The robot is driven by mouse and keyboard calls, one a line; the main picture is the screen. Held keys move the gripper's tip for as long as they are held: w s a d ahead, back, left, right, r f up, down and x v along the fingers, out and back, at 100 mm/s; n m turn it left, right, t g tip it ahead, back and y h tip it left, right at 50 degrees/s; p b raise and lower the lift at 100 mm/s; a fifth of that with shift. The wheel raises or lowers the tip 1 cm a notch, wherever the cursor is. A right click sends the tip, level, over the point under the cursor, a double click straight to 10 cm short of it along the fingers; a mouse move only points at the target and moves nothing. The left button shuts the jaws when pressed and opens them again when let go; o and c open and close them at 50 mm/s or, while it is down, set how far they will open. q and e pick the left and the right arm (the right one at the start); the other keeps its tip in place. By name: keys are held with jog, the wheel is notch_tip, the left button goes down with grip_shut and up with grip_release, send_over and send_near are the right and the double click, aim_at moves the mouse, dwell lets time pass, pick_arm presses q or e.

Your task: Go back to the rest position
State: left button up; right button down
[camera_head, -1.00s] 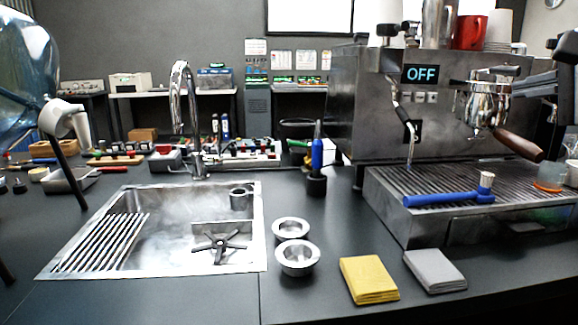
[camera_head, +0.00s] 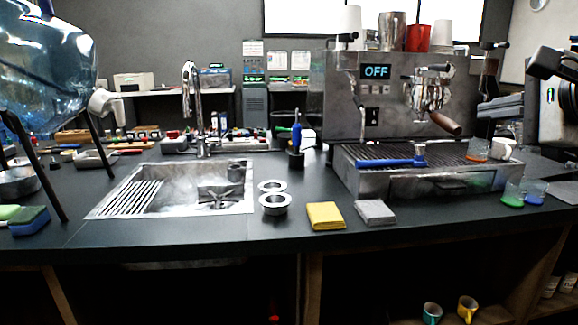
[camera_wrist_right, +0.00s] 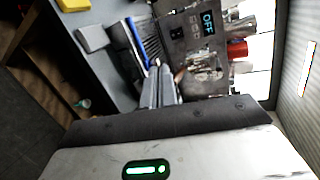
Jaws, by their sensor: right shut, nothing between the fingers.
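My right gripper (camera_head: 482,110) is at the right of the head view, raised in front of the right side of the espresso machine (camera_head: 345,90). Its fingers are shut and empty. In the right wrist view the closed fingers (camera_wrist_right: 160,78) point toward the machine, with nothing held between them. My left gripper is in neither view.
A blue-handled tool (camera_head: 385,162) lies on the drip tray. Glasses with coloured contents (camera_head: 512,197) stand below my right arm. Yellow (camera_head: 326,216) and grey (camera_head: 375,212) cloths lie near the counter's front edge. A large water bottle (camera_head: 45,75) stands left of the sink (camera_head: 105,208).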

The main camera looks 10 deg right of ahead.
jog(key=w+a+f+m+y+p, duration=0.2)
jog(key=a+f+m+y, duration=1)
jog(key=a+f+m, duration=0.65)
pick_arm(q)
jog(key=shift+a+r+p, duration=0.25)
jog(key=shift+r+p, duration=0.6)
jog(key=shift+p, duration=0.4)
pick_arm(e)
jog(key=s+a+f+m+g+h, duration=0.1)
jog(key=s+a+f+m+h, duration=0.1)
jog(key=s+f+m, duration=0.3)
jog(key=s+a+f+m+g+h, duration=0.1)
jog(key=s+a+f+m+h, duration=0.2)
jog(key=f+m, duration=1)
jog(key=s+a+f+m+g+h, duration=0.1)
jog(key=s+f+m+h, duration=0.3)
jog(key=s+f+m, duration=0.4)
jog(key=a+f+m, duration=0.1)
jog(key=m, duration=0.5)
jog(key=shift+s+a+f+g+h, duration=0.2)
jog(key=shift+a+g+h, duration=0.1)
jog(key=shift+a+g, duration=0.1)
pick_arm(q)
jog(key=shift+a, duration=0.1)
pick_arm(e)
jog(key=shift+a, duration=0.1)
